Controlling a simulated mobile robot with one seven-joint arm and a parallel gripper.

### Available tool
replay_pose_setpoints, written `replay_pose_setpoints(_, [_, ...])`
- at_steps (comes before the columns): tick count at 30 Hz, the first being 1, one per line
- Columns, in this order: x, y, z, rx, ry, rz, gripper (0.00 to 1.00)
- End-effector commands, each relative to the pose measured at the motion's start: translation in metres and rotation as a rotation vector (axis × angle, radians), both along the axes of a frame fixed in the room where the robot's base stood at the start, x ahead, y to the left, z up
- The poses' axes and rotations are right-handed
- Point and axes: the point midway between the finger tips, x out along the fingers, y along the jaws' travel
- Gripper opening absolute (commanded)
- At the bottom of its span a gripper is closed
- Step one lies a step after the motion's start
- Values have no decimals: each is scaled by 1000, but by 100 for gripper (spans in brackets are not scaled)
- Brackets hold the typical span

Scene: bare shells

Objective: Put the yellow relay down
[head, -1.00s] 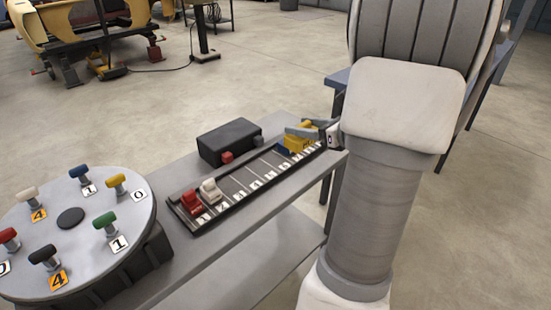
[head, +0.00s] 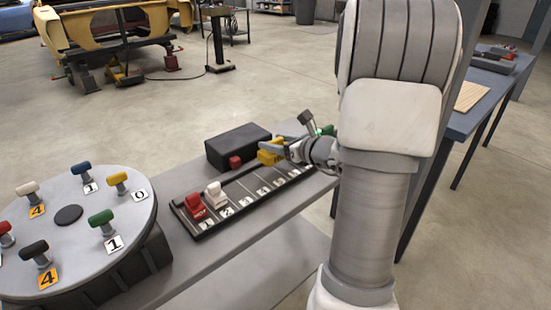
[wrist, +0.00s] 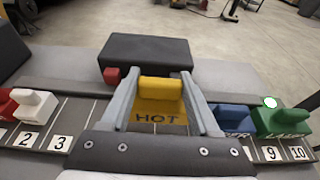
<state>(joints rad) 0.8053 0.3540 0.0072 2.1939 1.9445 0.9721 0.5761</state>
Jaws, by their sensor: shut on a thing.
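The yellow relay (wrist: 160,95), with a label reading HOT, is held between the two fingers of my gripper (wrist: 161,100). In the head view the yellow relay (head: 269,153) is at my gripper (head: 272,150), over the far part of the numbered black rail (head: 240,188). Whether it touches the rail is hidden by the gripper. A red relay (head: 195,205) and a white relay (head: 215,194) stand at the rail's near left end. A blue relay (wrist: 232,119) and a green relay (wrist: 280,119) stand to the right of the gripper in the wrist view.
A black box (head: 237,145) with a red block (head: 235,162) beside it stands behind the rail. A round grey turntable (head: 75,240) with several coloured knobs stands at left. Slots between the white relay and the gripper look empty, including slot 3 (wrist: 61,142).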

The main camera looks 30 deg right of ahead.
Motion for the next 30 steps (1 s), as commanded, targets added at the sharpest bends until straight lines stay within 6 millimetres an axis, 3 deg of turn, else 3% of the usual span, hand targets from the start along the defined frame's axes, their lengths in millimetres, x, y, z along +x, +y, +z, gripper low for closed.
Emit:
replay_pose_setpoints(9, [1,0,-40,2,-1,0,0])
replay_pose_setpoints(21, [1,0,-44,-1,-2,0,0])
replay_pose_setpoints(22, [1,0,-43,0,-1,0,66])
replay_pose_setpoints(26, [1,0,-43,0,-1,0,89])
replay_pose_setpoints(30, [1,0,-43,0,-1,0,92])
